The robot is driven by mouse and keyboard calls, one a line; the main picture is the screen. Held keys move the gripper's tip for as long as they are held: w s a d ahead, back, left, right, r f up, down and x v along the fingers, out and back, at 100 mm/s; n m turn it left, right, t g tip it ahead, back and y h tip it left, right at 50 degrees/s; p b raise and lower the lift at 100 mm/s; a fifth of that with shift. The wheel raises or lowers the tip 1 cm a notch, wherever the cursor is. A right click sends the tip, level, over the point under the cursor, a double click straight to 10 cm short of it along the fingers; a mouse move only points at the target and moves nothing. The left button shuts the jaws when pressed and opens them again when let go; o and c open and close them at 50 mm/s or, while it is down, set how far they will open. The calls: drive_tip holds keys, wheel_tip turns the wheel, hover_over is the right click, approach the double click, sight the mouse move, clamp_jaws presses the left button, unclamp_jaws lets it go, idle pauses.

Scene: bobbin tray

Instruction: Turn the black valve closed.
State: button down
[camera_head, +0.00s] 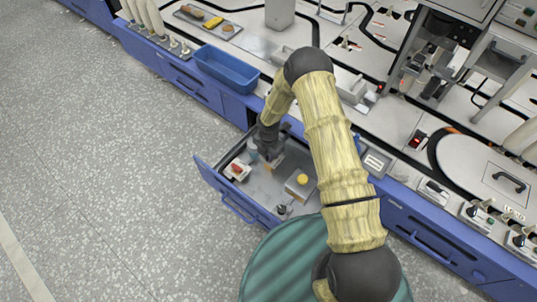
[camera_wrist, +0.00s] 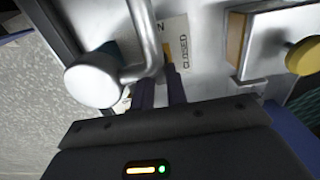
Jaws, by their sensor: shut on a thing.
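My gripper (camera_head: 270,154) reaches down into an open blue drawer (camera_head: 240,207). In the wrist view its two dark fingers (camera_wrist: 160,82) are close together beside a bent metal rod (camera_wrist: 140,40). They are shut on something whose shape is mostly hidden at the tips. A label reading "CLOSED" (camera_wrist: 184,52) lies just right of the fingertips, with a letter N above it. A small black knob (camera_head: 281,209) stands near the drawer's front, apart from my gripper. I cannot tell which part is the black valve.
A box with a yellow knob (camera_head: 302,179) is right of my gripper; the knob shows in the wrist view (camera_wrist: 303,55). A red part (camera_head: 236,169) lies left in the drawer. A pale round end (camera_wrist: 92,80) is close left of my fingers. A blue bin (camera_head: 226,68) stands on the bench.

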drive_tip(key=shift+r+m+p, duration=0.1)
drive_tip(key=shift+m+p, duration=0.3)
drive_tip(key=shift+m, duration=0.1)
drive_tip(key=m+p, duration=0.2)
drive_tip(key=shift+w+a+m, duration=0.15)
drive_tip(key=shift+m, duration=0.15)
drive_tip(key=m, duration=0.1)
drive_tip(key=m+p, duration=0.1)
drive_tip(key=m, duration=0.1)
drive_tip(key=m+p, duration=0.1)
drive_tip(key=m, duration=0.1)
drive_tip(key=shift+w+a, duration=0.1)
drive_tip(key=shift+w, duration=0.15)
drive_tip(key=m, duration=0.1)
drive_tip(key=m+p, duration=0.1)
drive_tip(key=m, duration=0.3)
drive_tip(key=shift+w+p, duration=0.25)
drive_tip(key=shift+p, duration=0.05)
drive_tip(key=m, duration=0.4)
drive_tip(key=shift+w+p, duration=0.2)
drive_tip(key=shift+p, duration=0.2)
drive_tip(key=shift+m, duration=0.3)
drive_tip(key=c, duration=1.4)
unclamp_jaws()
